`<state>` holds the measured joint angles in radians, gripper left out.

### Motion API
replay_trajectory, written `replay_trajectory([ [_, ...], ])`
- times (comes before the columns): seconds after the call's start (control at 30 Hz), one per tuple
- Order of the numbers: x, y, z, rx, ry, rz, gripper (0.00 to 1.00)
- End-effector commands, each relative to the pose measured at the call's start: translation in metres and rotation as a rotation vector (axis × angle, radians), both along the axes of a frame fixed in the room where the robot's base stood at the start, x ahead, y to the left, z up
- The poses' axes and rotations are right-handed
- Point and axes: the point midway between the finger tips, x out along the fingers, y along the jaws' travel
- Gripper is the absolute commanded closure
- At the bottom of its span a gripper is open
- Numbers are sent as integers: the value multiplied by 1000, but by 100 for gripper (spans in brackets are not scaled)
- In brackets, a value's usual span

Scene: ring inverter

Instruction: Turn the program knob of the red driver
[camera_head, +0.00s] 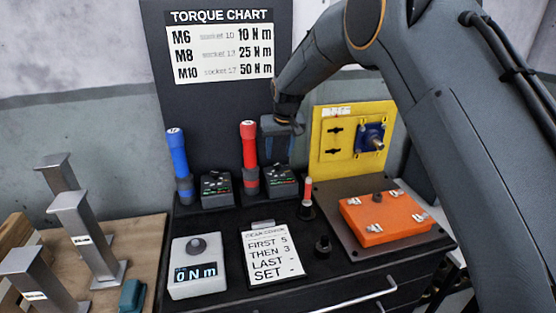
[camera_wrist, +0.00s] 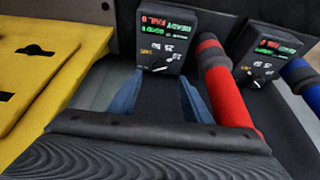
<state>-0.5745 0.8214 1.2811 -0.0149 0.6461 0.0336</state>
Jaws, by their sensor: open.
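The red driver (camera_head: 249,158) stands upright at the back of the bench, and its red handle (camera_wrist: 228,95) shows in the wrist view. A dark control box (camera_head: 278,183) stands just right of it. In the wrist view this box (camera_wrist: 165,20) appears upside down, with lit text, printed marks and a small knob (camera_wrist: 160,69) with a pale pointer.
The blue driver (camera_head: 178,160) and a second control box (camera_head: 216,188) stand left of the red driver. A yellow panel (camera_head: 330,150) is close on the right. An orange case (camera_head: 385,217), a white meter (camera_head: 197,278) and a clipboard (camera_head: 272,255) are in front.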

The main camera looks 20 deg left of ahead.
Motion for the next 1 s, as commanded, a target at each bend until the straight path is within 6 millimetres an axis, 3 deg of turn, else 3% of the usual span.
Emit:
replay_trajectory([
  [0.4,17,9,-46,-1,1,-1,55],
  [0.8,19,10,-53,0,0,-1,55],
  [0.87,19,10,-53,0,0,-1,62],
  [1.0,19,10,-53,0,0,-1,86],
])
